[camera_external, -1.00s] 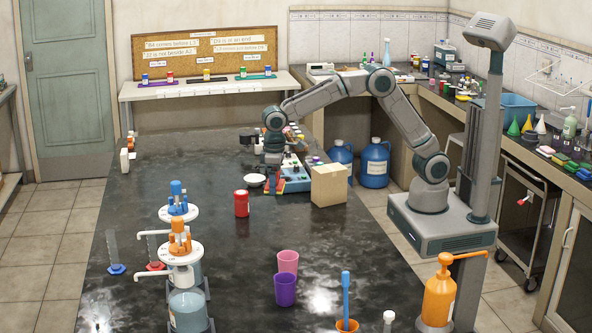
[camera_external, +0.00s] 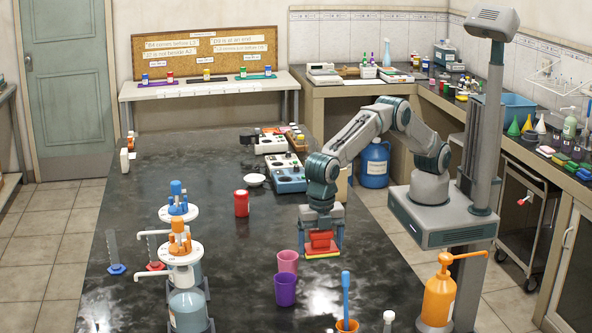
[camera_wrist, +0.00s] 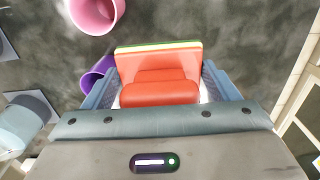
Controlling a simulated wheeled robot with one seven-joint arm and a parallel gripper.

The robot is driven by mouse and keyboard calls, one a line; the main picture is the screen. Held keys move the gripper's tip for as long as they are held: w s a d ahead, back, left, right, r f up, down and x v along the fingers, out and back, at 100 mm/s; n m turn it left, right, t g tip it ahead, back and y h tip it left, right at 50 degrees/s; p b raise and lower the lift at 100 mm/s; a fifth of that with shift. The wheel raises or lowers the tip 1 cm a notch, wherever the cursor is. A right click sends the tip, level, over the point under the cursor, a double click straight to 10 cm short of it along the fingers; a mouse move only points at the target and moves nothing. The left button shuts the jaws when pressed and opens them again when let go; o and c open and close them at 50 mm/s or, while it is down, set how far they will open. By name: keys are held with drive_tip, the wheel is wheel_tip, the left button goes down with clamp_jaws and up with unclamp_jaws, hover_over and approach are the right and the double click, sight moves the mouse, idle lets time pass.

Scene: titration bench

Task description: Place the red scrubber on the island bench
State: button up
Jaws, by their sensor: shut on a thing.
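The red scrubber (camera_external: 321,243) has a red grip and a flat base with a yellow-green edge. My gripper (camera_external: 321,236) points down and is shut on it, over the right part of the dark island bench (camera_external: 225,283). In the wrist view the scrubber (camera_wrist: 160,78) sits between both fingers (camera_wrist: 160,90), which press on its sides. Its base is at or just above the bench top; I cannot tell whether it touches.
Pink (camera_external: 288,262) and purple (camera_external: 285,290) cups stand close by at the left front. A red jar (camera_external: 241,203) stands to the left. A blue device (camera_external: 285,178) and a white dish (camera_external: 254,180) are farther back. Bottle-top dispensers (camera_external: 180,245) stand at left. The bench between is clear.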

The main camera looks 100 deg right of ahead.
drive_tip(key=p, duration=0.4)
hover_over(340, 310)
wheel_tip(340, 310, down, 7)
drive_tip(key=shift+d+r, duration=0.1)
drive_tip(key=shift+r, duration=0.05)
wheel_tip(340, 310, down, 3)
drive_tip(key=shift+f+p, duration=0.2)
drive_tip(key=shift+p, duration=0.4)
drive_tip(key=shift+f, duration=0.35)
drive_tip(key=shift+f+b, duration=0.25)
drive_tip(key=shift+b, duration=0.05)
drive_tip(key=o, duration=0.9)
drive_tip(key=shift+r, duration=0.1)
wheel_tip(340, 310, up, 12)
drive_tip(key=shift+r+b, duration=0.2)
drive_tip(key=shift+b, duration=0.35)
